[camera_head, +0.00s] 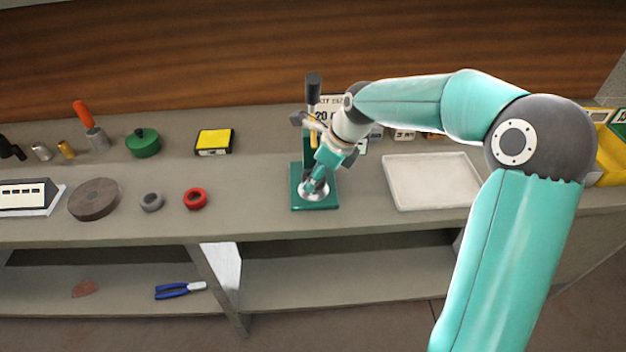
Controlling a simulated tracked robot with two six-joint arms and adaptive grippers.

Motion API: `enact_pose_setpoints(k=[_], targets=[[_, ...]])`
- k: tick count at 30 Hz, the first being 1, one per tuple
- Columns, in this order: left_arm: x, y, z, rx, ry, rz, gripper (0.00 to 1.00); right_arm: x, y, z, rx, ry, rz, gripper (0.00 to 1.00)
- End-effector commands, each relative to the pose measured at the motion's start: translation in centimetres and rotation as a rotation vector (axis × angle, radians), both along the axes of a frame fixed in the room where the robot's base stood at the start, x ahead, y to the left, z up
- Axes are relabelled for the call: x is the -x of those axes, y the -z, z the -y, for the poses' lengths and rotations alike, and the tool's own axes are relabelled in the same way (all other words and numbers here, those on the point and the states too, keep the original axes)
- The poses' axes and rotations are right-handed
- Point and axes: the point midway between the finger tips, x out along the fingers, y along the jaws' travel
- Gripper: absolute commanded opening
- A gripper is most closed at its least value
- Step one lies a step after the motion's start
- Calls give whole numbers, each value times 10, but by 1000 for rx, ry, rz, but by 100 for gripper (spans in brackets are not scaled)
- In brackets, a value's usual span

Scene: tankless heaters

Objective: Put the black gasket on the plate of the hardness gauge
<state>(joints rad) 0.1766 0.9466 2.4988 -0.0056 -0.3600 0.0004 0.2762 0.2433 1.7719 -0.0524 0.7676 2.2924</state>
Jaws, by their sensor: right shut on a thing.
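The hardness gauge is a green stand with a dark lever handle on top; its green base (328,202) stands on the bench near the middle. Its round silver plate (318,194) shows partly below my right gripper. My right gripper (309,187) points down at the plate, with its fingers shut at or just above it. The black gasket is too small and too covered by the fingers to make out clearly; no other black ring shows on the bench. I cannot tell whether it touches the plate. My left gripper is out of view.
A grey ring (152,209) and a red ring (195,207) lie left of the gauge, near a dark disc (84,211). A pale tray (439,201) is to the right. A yellow-topped box (214,140) and a green pot (143,149) stand behind.

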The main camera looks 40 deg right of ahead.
Motion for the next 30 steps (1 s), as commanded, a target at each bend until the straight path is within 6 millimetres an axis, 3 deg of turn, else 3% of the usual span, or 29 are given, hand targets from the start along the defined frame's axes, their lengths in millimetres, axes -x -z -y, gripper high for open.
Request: enact_pose_setpoints(k=[4,15,16,20,30], targets=[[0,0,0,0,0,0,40,1,17,0,-1,1,-2,17],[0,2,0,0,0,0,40,1,22,0,0,1,-1,17],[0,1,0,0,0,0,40,1,21,0,0,1,-1,60],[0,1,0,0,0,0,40,1,21,0,0,1,-1,82],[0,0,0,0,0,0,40,1,20,0,0,0,0,82]])
